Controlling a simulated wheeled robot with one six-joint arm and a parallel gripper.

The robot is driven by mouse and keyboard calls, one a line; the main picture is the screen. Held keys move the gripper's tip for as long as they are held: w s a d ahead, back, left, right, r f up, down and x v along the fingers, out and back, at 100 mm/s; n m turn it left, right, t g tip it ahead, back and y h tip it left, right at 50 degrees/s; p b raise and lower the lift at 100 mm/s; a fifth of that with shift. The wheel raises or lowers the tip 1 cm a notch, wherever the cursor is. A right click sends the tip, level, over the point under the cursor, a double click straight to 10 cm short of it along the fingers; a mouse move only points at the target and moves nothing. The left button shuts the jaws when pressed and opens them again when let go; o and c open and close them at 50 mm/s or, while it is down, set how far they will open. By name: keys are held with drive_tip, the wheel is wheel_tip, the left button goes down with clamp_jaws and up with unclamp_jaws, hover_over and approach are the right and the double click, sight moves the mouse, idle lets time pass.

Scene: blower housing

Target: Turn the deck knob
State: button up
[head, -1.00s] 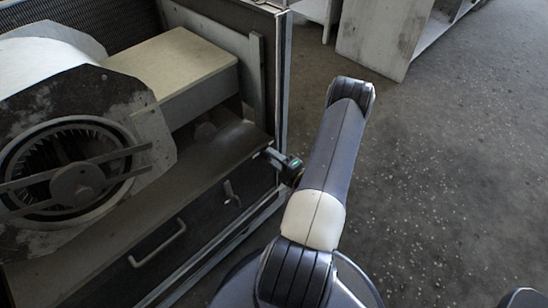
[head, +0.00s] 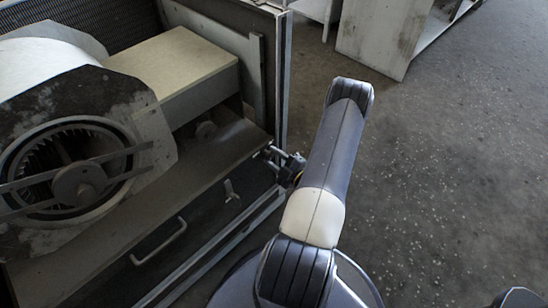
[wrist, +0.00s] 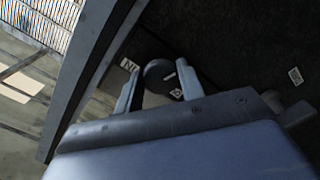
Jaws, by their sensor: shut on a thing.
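The deck knob (wrist: 158,73) is dark and round with a pale pointer mark in the wrist view. My gripper (wrist: 157,88) has one finger on each side of it and is shut on it. In the head view my gripper (head: 279,163) is at the right end of the dark deck panel (head: 205,217). The knob cannot be made out there behind the gripper. Small white labels lie around the knob, one of them (wrist: 128,65) beside the left finger.
A blower with a round fan opening (head: 65,170) stands left on the housing. A pale box (head: 172,65) is behind it. The panel carries a bar handle (head: 158,241) and a small lever (head: 231,191). A housing post (head: 283,75) rises behind the gripper. Open floor lies right.

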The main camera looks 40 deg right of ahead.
idle(0.4)
drive_tip(key=o, duration=1)
drive_tip(key=s+p, duration=0.1)
drive_tip(key=s, duration=0.9)
drive_tip(key=shift+s+d, duration=0.4)
drive_tip(key=shift+d, duration=0.05)
drive_tip(key=shift+w, duration=0.1)
drive_tip(key=w, duration=0.7)
drive_tip(key=w+a+b, duration=0.1)
drive_tip(key=w, duration=0.2)
drive_tip(key=shift+w, duration=0.35)
drive_tip(key=shift+d, duration=0.1)
drive_tip(key=shift+s, duration=0.1)
